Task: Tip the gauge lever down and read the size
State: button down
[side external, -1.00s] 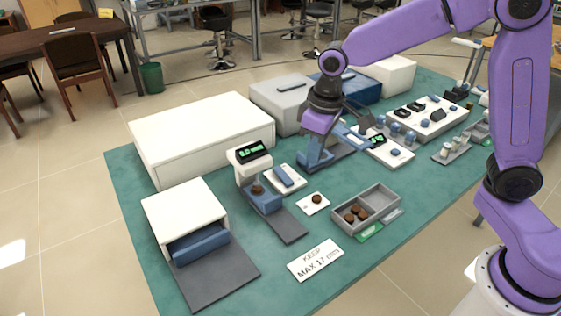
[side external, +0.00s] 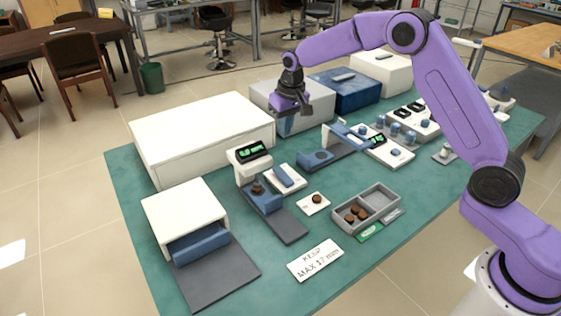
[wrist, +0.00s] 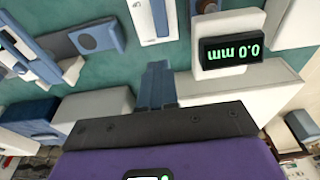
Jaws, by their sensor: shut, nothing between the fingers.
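The gauge (side external: 240,166) has a white head over a blue base, and a dark brown round piece (side external: 257,188) rests under the head. Its display (wrist: 232,50) reads 0.0 mm, upside down in the wrist view. To its right is a white base with a blue bar (side external: 286,176), possibly the lever; a similar white and blue strip shows in the wrist view (wrist: 153,20). My gripper (wrist: 157,85) is shut and empty. In the side view it is raised behind the gauge, near the grey box, apart from both.
A large white box (side external: 200,135) and a grey box (side external: 300,120) stand behind. A second blue device (side external: 318,158) is to the right. In front are a brown disc on a white pad (side external: 316,199), a grey tray (side external: 393,203) with several brown discs, and a sign (side external: 315,260) reading "KEEP MAX 17 mm".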

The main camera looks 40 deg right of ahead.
aim_at(278, 166)
jog(key=f, duration=0.4)
jog(key=w+f, duration=0.1)
jog(key=f, duration=0.4)
jog(key=w+f, duration=0.1)
jog(key=f, duration=0.3)
jog(key=shift+w+f, duration=0.2)
jog(key=shift+f, duration=0.2)
jog(key=shift+f, duration=0.1)
jog(key=shift+w+f, duration=0.5)
jog(key=shift+f, duration=0.2)
jog(key=shift+w+f, duration=0.15)
jog(key=shift+f, duration=0.2)
jog(key=w+r, duration=0.3)
jog(key=r, duration=1.2)
jog(key=shift+w, duration=0.25)
